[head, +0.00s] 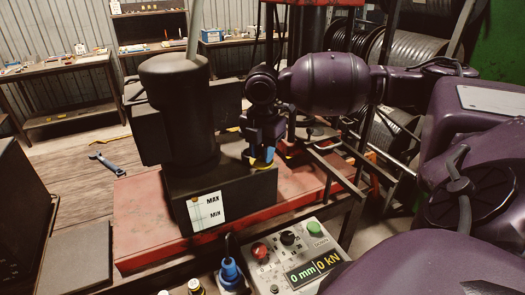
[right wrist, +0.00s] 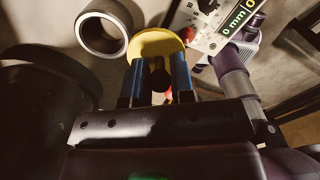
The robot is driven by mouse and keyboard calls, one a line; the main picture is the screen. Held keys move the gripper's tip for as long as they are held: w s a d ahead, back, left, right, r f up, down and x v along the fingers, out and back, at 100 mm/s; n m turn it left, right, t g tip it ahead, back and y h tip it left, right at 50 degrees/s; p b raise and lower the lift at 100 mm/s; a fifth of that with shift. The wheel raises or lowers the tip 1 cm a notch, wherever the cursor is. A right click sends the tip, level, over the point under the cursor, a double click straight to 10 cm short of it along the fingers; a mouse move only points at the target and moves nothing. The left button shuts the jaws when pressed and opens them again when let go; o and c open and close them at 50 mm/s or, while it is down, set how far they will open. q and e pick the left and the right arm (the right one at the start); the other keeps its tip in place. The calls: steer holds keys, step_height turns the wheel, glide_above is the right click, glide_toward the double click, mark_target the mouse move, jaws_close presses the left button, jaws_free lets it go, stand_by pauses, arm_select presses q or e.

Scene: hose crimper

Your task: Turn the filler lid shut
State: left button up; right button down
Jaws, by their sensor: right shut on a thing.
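The filler lid is a yellow disc (right wrist: 150,42) in the right wrist view, with a dark knob-like part (right wrist: 158,82) below it. In the head view only a bit of yellow (head: 233,157) shows by my gripper, on top of the dark tank (head: 250,182). My right gripper (head: 262,155) points down there, its blue fingers closed around the lid's grip; the fingers also show in the wrist view (right wrist: 157,80). The gripper hides most of the lid, so how far it is turned cannot be told. My left gripper is not in view.
A tall dark cylinder (head: 180,110) stands left of my gripper. A white MAX/MIN gauge (head: 206,209) is on the tank's front. The control panel (head: 295,257) stands in front, beside a blue-topped bottle (head: 231,274). Hose reels (head: 410,70) and red-black framing stand at the right.

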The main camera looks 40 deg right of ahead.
steer(key=shift+w+m, duration=0.1)
steer(key=shift+m, duration=0.2)
steer(key=m, duration=0.2)
steer(key=w+m, duration=0.1)
steer(key=m, duration=0.1)
steer(key=shift+w+a, duration=0.2)
steer(key=shift+a, duration=0.2)
steer(key=m, duration=0.1)
steer(key=w+m, duration=0.1)
steer(key=m, duration=0.3)
steer(key=shift+w, duration=0.3)
steer(key=m, duration=0.1)
steer(key=w+m, duration=0.1)
steer(key=m, duration=0.3)
steer(key=shift+w+d, duration=0.35)
steer(key=shift+d, duration=0.05)
steer(key=shift+w+d+m, duration=0.15)
steer(key=shift+d+m, duration=0.05)
steer(key=shift+m, duration=0.55)
steer(key=shift+w+d+m, duration=0.15)
steer(key=shift+w+m, duration=0.05)
steer(key=shift+m, duration=0.6)
steer(key=shift+w+d+m, duration=0.15)
steer(key=shift+d+m, duration=0.05)
steer(key=shift+m, duration=0.55)
steer(key=c, duration=1)
jaws_free()
